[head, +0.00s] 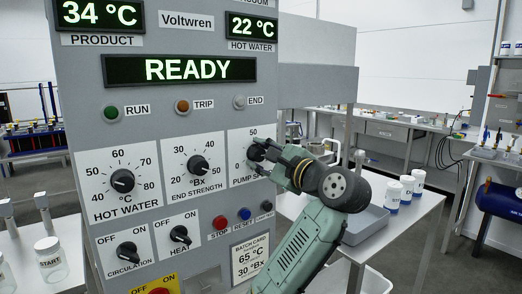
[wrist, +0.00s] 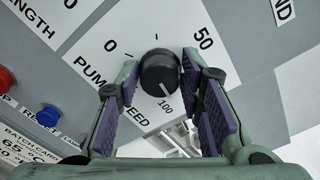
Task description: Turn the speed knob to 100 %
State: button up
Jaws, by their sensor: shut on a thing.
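The pump speed knob (wrist: 159,70) is a round black knob on a white scale plate (wrist: 100,45) marked 0, 50 and 100 in the wrist view. Its white pointer line appears to point toward the 100 mark. My gripper (wrist: 158,75) has one purple-padded finger on each side of the knob and is shut on it. In the head view the speed knob (head: 256,148) is at the right of the knob row. My gripper (head: 265,151) reaches it from the right and hides part of the scale and label.
The hot water knob (head: 122,181) and end strength knob (head: 198,165) are to the left. Below are the red stop button (head: 219,222), the blue reset button (head: 244,214) and two OFF/ON switches. The display (head: 187,69) reads READY. A bench with white containers (head: 393,196) stands at right.

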jog(key=m+p, duration=0.1)
jog(key=m, duration=0.3)
jog(key=shift+m+p, duration=0.3)
jog(key=shift+p, duration=0.05)
dwell(0.3)
jog(key=o, duration=1.2)
jog(key=v, duration=1.2)
